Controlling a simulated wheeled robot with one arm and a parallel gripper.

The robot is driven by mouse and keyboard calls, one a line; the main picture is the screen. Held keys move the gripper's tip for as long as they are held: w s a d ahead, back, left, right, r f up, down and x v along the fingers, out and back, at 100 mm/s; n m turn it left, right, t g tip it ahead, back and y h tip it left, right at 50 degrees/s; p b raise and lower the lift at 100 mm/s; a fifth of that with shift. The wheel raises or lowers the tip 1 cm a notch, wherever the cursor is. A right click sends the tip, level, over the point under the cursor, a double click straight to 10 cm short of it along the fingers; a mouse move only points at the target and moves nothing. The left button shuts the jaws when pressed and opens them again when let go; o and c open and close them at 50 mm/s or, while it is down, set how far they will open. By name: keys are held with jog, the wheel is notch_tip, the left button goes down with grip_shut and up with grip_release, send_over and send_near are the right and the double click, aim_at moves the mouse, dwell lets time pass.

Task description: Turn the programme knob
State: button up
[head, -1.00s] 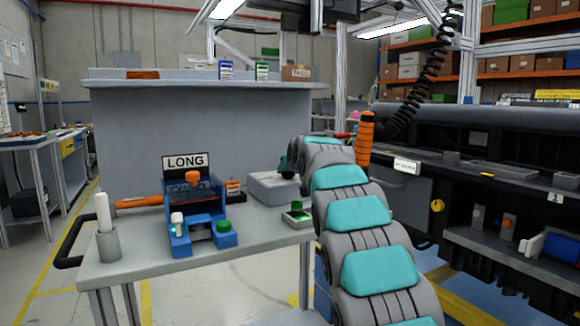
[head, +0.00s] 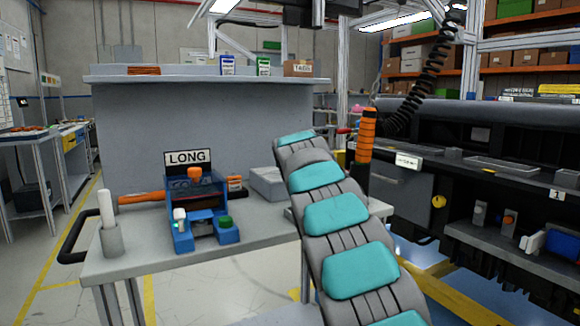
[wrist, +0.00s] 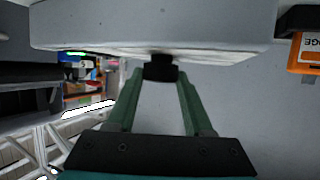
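In the wrist view a small black knob (wrist: 160,69) sticks out from the edge of a pale grey box (wrist: 150,22). My gripper (wrist: 160,80) has two green fingers, with one fingertip at each side of the knob. I cannot tell whether they press on it or leave a thin gap. In the head view the grey box (head: 267,184) stands on the grey table, right of the blue fixture. My teal and grey arm hides its right part, the knob and my gripper there.
A blue fixture (head: 205,237) with a LONG sign (head: 187,157) stands on the table (head: 150,262). A white rod stands in a grey holder (head: 111,240) at the left. An orange-handled tool (head: 365,140) is upright behind my arm. An orange gauge (wrist: 307,50) is near the knob's right in the wrist view.

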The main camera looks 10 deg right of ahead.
jog(key=o, duration=0.4)
jog(key=b+v, duration=0.1)
jog(key=v, duration=0.6)
jog(key=shift+s+r, duration=0.15)
jog(key=shift+s, duration=0.25)
